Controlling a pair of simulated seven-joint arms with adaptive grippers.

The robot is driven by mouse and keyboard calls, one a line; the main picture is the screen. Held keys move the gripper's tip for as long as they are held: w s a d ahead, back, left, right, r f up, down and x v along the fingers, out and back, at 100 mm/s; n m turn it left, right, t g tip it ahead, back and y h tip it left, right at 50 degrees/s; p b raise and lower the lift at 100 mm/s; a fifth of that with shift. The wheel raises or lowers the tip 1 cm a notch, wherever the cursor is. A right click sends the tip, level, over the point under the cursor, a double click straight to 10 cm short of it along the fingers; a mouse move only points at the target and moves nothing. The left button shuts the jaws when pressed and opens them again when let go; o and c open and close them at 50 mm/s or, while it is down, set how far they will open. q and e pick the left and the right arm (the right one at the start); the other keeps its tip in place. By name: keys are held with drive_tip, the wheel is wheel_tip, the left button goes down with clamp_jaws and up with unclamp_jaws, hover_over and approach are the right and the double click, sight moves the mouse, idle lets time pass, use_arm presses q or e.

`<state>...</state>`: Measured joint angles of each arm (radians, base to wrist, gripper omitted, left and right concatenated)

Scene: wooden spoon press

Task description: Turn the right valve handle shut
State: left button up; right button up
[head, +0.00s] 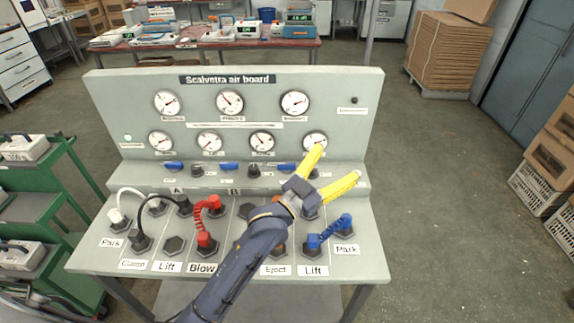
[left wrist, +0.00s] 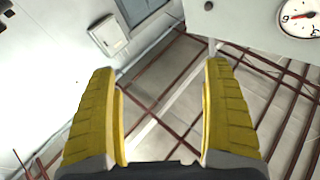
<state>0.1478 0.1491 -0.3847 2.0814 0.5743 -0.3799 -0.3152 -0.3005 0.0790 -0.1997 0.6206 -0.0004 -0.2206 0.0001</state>
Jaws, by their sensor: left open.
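The right valve handle (head: 286,168) is a small blue lever on the ledge below the lower gauges, lying roughly sideways, with a dark knob just right of it. Two like blue handles, the middle one (head: 229,166) and the left one (head: 173,165), sit along the same ledge. My left gripper (head: 334,166) is open and empty, its yellow fingers spread to the right of the right handle. In the left wrist view both fingers (left wrist: 158,80) are apart with nothing between them, and no valve handle shows there. My right gripper is out of view.
The grey air board (head: 140,92) carries several gauges. Hoses stand on its lower panel: red (head: 215,206), black and white at left, blue (head: 332,229) just below my gripper. A gauge (left wrist: 298,18) shows in the wrist view.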

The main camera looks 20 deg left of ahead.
use_arm(q)
drive_tip(key=s+a+r+n+t+y, duration=0.1)
drive_tip(key=a+r+n+t+y, duration=0.4)
drive_tip(key=n, duration=0.8)
drive_tip(key=a+r+n+t+y, duration=0.45)
drive_tip(key=n+y, duration=0.25)
drive_tip(key=n, duration=0.5)
drive_tip(key=n+g+y, duration=0.4)
drive_tip(key=n+g, duration=1)
drive_tip(key=n, duration=0.9)
hover_over(286, 165)
drive_tip(key=s+d, duration=0.2)
drive_tip(key=s, duration=0.5)
drive_tip(key=s+d, duration=0.3)
drive_tip(key=s, duration=0.3)
wheel_tip(286, 165, down, 22)
drive_tip(key=r, duration=0.1)
drive_tip(key=x, duration=1)
drive_tip(key=f+x, duration=0.1)
drive_tip(key=x, duration=0.5)
drive_tip(key=shift+s, duration=0.1)
